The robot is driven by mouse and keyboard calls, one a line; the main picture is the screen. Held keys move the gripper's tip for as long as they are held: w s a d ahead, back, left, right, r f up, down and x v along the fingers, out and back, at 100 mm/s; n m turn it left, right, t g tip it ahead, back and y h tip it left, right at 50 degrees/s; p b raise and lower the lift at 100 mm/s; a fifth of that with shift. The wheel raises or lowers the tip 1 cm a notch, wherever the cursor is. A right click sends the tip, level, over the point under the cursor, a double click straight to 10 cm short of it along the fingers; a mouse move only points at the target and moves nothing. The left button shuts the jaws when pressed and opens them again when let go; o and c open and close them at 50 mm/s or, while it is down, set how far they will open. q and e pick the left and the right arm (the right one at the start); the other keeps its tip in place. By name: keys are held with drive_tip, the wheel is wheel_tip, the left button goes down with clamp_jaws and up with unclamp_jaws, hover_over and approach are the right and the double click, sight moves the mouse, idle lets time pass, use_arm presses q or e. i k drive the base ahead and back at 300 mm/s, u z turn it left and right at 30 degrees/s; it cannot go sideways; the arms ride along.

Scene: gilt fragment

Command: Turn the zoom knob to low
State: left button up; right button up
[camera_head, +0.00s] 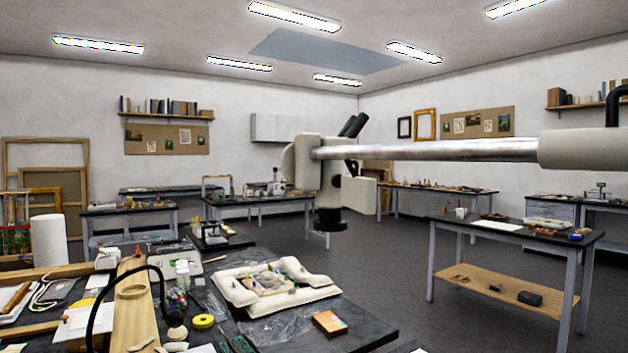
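A cream stereo microscope head (323,177) hangs in mid-view on a long metal boom (430,151). Its dark eyepieces (352,126) point up to the right, and its black objective (328,217) points down. A small dark part on its right side (352,166) may be a knob, but I cannot tell whether it is the zoom knob. No zoom marks are legible. Below the head, a gilt fragment (267,282) lies among pale cushions (300,271) on a dark bench. Neither of my grippers shows in this view.
A table with a shelf (508,239) stands at right. The floor between is clear.

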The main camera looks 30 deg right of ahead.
sight(336, 181)
drive_tip(key=i, duration=0.7)
drive_tip(key=z, duration=2.9)
drive_tip(key=i, duration=0.3)
drive_tip(key=u, duration=0.2)
